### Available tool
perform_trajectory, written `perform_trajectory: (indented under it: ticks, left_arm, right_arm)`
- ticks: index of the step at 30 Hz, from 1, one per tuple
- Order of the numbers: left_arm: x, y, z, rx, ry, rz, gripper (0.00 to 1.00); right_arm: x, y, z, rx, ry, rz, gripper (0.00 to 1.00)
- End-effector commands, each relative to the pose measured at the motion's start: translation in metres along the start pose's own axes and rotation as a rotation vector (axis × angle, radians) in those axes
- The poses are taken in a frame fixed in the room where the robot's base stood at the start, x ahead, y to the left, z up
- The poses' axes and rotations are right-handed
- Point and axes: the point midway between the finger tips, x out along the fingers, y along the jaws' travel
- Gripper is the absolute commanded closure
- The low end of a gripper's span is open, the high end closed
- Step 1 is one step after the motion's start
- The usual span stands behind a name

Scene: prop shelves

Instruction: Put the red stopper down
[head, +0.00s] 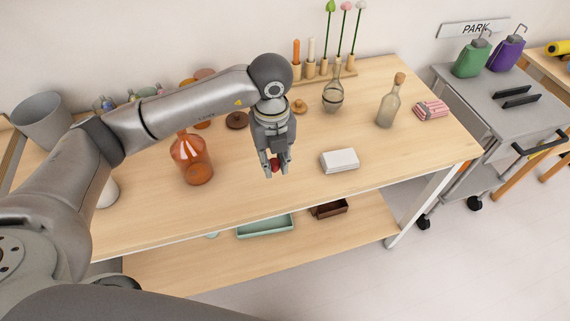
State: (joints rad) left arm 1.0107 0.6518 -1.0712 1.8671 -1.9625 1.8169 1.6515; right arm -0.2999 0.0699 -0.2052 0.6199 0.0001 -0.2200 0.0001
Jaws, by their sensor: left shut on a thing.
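My left gripper (274,168) hangs fingers-down over the front middle of the wooden table (235,200). It is shut on the red stopper (274,166), a small red piece that shows between the fingertips and is partly hidden by them. I cannot tell whether the stopper touches the tabletop. My right gripper is not in view.
An orange glass bottle (192,160) stands left of the gripper, and a white box (340,161) lies to its right. Behind are a glass flask (333,95) and dark lid (237,120). A corked bottle (388,108) stands farther right. Bare tabletop lies around the gripper's front.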

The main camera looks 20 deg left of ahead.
Motion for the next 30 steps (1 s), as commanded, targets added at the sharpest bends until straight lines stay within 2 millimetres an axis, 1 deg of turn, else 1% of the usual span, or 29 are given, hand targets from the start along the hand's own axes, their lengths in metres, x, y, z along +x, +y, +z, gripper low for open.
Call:
perform_trajectory:
  ticks: [1,3,6,9,14,17,19,21,24,30]
  left_arm:
    - [0.008,-0.005,0.004,-0.003,0.004,0.004,0.86]
    - [0.021,-0.012,0.012,-0.002,0.003,0.005,0.86]
    - [0.036,-0.021,0.021,-0.001,0.002,0.003,0.86]
    - [0.046,-0.027,0.026,0.0,0.003,0.001,0.86]
    - [0.053,-0.031,0.03,0.0,0.001,0.001,0.86]
    - [0.061,-0.034,0.034,0.001,0.003,0.004,0.86]
    - [0.071,-0.033,0.033,0.0,0.004,0.005,0.86]
    - [0.08,-0.033,0.033,0.0,0.004,0.004,0.86]
    - [0.088,-0.034,0.034,0.001,0.001,0.002,0.86]
    - [0.089,-0.034,0.034,0.002,0.0,0.001,0.86]
  right_arm:
    - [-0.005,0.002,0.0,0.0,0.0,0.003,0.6]
    - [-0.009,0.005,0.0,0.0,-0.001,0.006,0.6]
    - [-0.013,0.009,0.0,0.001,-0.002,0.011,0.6]
    - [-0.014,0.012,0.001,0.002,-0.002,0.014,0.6]
    - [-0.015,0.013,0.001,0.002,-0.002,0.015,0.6]
    - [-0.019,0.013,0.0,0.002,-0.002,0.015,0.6]
    - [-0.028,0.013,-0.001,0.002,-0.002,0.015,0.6]
    - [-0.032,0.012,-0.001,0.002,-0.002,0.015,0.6]
    - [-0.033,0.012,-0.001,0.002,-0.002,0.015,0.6]
    - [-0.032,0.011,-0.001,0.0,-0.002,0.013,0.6]
